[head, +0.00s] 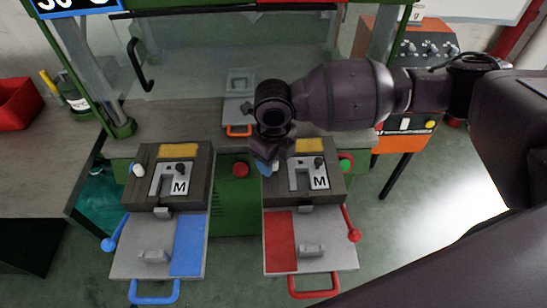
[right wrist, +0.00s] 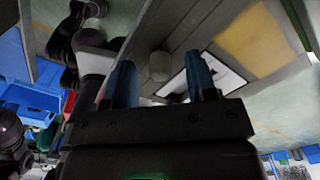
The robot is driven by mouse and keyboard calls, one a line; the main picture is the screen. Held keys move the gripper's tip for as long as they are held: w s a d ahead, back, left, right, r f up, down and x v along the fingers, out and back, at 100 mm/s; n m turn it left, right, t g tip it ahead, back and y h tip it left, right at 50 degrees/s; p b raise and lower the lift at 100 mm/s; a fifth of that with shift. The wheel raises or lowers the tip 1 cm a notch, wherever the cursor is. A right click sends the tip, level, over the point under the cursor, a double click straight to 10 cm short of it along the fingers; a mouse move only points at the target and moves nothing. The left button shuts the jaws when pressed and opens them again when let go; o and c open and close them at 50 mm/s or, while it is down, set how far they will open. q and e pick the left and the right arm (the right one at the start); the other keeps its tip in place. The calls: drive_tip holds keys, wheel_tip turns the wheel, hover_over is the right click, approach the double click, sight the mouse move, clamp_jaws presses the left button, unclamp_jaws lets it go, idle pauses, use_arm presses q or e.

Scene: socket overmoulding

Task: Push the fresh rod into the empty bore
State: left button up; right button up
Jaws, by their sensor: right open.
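My right gripper (head: 268,168) is over the left part of the right dark block (head: 331,181), pointing down. Its blue fingers are apart in the right wrist view (right wrist: 161,80). A pale, short cylinder (right wrist: 160,65), which looks like a rod end, stands up from the block in line with the gap between them, apart from both as far as I can tell. In the head view the gripper mostly hides this spot. A similar white rod (head: 138,170) stands at the left of the left dark block (head: 146,190). I cannot make out an empty bore. My left gripper is not seen.
Each block has a metal plate marked M, a dark knob and a yellow patch. In front are a blue-handled drawer (head: 135,237) and a red-handled drawer (head: 340,258). A red button (head: 240,169) sits between the blocks. A green-framed press rises behind.

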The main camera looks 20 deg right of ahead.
wheel_tip(320, 180, up, 11)
drive_tip(key=p, duration=0.1)
idle(0.5)
drive_tip(key=shift+f, duration=0.1)
